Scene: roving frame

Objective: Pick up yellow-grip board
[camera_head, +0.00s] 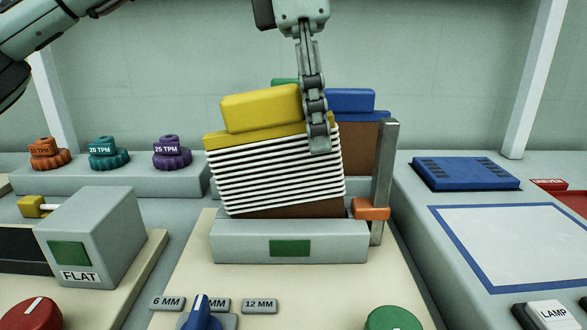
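The yellow-grip board (270,172) has a black-and-white ribbed front and a yellow grip block (262,107) on its top edge. It stands tilted at a grey holder (230,245) with a green square, its left side lower than its right; I cannot tell whether its bottom edge touches the holder. My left gripper (318,140) comes down from above at the board's upper right, beside the grip block's right end. Its fingers line up edge-on, so their opening is hidden. My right gripper is out of view.
A blue-grip board (362,140) stands behind, with a bit of green (285,82) beside it. A grey post (384,170) with an orange block (370,209) stands close on the right. Coloured knobs (109,153) line the left shelf. A blue-framed pale panel (520,245) lies at right.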

